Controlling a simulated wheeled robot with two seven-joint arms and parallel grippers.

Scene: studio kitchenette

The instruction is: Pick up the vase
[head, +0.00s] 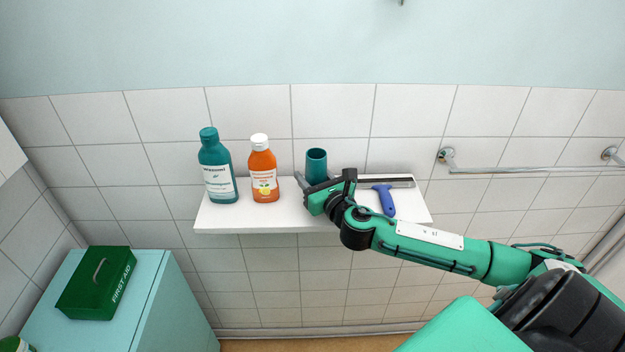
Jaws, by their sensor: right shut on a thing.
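The vase (316,162) is a small teal cylinder with an open dark top, upright at the middle of the white wall shelf. My right gripper (313,186) reaches in from the right and is shut on the vase's lower part. The gripper and wrist hide the vase's base, so I cannot tell whether it touches the shelf. My left gripper is not in view.
On the white shelf (225,217) stand a teal bottle (217,170) and an orange bottle (263,172), left of the vase. A blue-handled squeegee (386,200) lies to the right. A towel rail (530,169) is on the wall. A green first-aid box (97,283) sits on a cabinet (160,300).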

